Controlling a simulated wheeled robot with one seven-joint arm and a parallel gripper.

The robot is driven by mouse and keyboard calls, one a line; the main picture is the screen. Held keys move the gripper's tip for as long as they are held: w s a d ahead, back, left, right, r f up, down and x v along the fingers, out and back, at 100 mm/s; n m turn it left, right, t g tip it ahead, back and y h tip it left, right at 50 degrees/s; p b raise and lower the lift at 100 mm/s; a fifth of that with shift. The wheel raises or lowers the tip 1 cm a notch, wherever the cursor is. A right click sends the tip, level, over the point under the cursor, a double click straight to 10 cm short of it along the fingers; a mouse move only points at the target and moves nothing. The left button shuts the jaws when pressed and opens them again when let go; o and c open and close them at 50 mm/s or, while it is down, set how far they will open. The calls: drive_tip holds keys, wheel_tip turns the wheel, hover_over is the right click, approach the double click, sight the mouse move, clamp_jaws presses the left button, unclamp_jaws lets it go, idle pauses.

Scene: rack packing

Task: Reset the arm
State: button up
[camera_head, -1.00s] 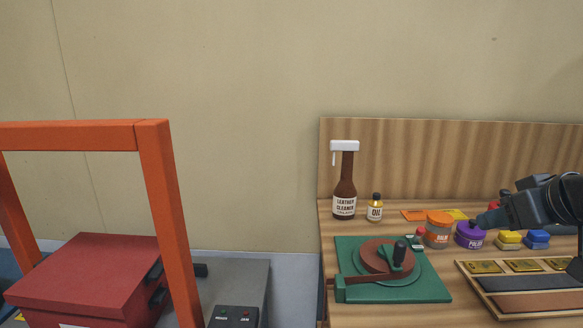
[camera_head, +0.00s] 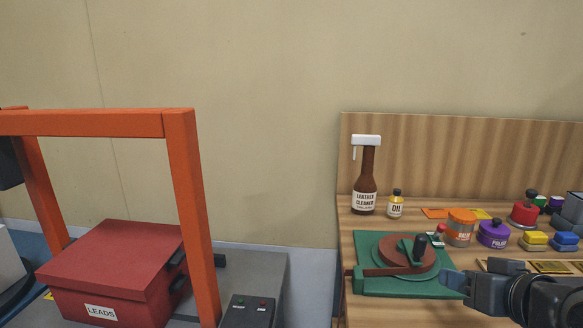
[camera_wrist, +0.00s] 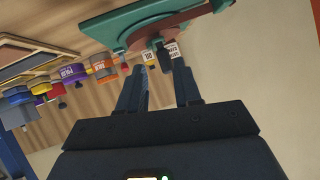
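My gripper (camera_head: 456,281) shows at the lower right of the head view, in front of the right end of the green turntable base (camera_head: 374,287). In the wrist view my gripper (camera_wrist: 160,72) has its two dark fingers apart, with nothing between them. The wrist picture looks upside down, with the green base (camera_wrist: 150,22) at its top. Contact between gripper and bench cannot be seen.
A wooden bench holds a leather cleaner bottle (camera_head: 364,184), an oil bottle (camera_head: 396,206), an orange jar (camera_head: 460,230), a purple polish jar (camera_head: 493,236) and a red jar (camera_head: 523,215). A red leads box (camera_head: 115,278) sits under an orange frame (camera_head: 187,190) at left.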

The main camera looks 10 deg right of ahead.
drive_tip(key=s+a+f+m+t+h+b, duration=0.1)
drive_tip(key=s+a+f+b, duration=0.2)
drive_tip(key=s+a+f, duration=1)
drive_tip(key=s+n+t+y+b, duration=0.1)
drive_tip(key=s+n+b, duration=0.1)
drive_tip(key=s, duration=2)
drive_tip(key=shift+s+r+n+t, duration=0.15)
drive_tip(key=shift+s+n+t, duration=0.25)
drive_tip(key=shift+n, duration=0.5)
